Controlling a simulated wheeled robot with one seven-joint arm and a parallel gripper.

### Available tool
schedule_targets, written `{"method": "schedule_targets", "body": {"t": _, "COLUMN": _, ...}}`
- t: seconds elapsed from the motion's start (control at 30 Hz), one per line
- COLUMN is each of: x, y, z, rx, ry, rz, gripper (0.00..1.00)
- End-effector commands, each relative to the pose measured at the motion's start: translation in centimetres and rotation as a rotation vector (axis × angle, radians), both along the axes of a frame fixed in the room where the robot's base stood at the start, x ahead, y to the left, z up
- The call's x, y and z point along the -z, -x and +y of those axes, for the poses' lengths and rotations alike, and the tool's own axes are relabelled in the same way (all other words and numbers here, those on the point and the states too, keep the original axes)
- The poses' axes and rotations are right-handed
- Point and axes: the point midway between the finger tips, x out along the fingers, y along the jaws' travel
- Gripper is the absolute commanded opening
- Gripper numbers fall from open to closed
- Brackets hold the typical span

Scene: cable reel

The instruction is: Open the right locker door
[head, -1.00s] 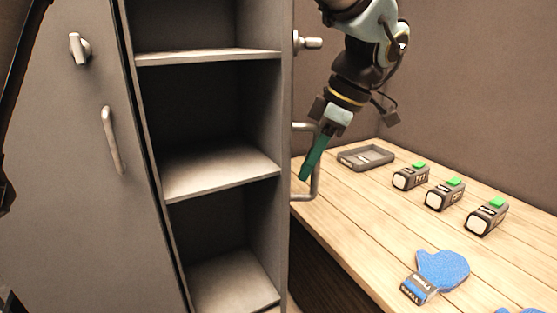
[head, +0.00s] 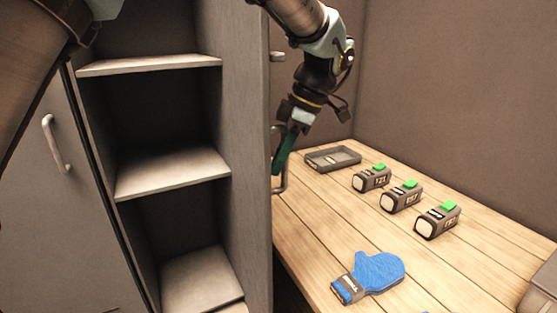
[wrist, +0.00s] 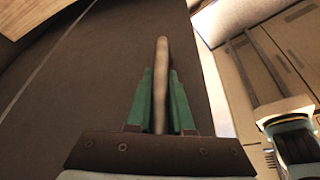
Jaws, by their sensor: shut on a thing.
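The right locker door (head: 258,200) stands swung open and is seen nearly edge-on in the head view, to the right of the open shelves. Its bar handle (head: 282,183) is on the door's right-hand face. My gripper (head: 280,160) is at this handle with its green fingers pointing down. In the wrist view my gripper (wrist: 160,100) has its two green fingers on either side of the handle bar (wrist: 162,75), shut on it. The dark door face (wrist: 80,80) fills much of the wrist view.
The locker's shelves (head: 175,170) are bare. The left locker door (head: 40,220) is shut, with its own handle (head: 56,143).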

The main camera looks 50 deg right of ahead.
Motion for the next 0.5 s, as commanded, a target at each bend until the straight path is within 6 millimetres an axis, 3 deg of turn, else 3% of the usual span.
{"method": "schedule_targets", "body": {"t": 0.23, "x": 0.10, "y": 0.38, "z": 0.01, "rx": 0.003, "ry": -0.001, "rz": 0.005, "gripper": 0.00}}
{"method": "schedule_targets", "body": {"t": 0.27, "x": 0.10, "y": 0.38, "z": 0.01, "rx": 0.003, "ry": -0.001, "rz": 0.006, "gripper": 0.23}}
{"method": "schedule_targets", "body": {"t": 0.5, "x": 0.06, "y": 0.20, "z": 0.01, "rx": 0.002, "ry": -0.001, "rz": 0.003, "gripper": 0.50}}
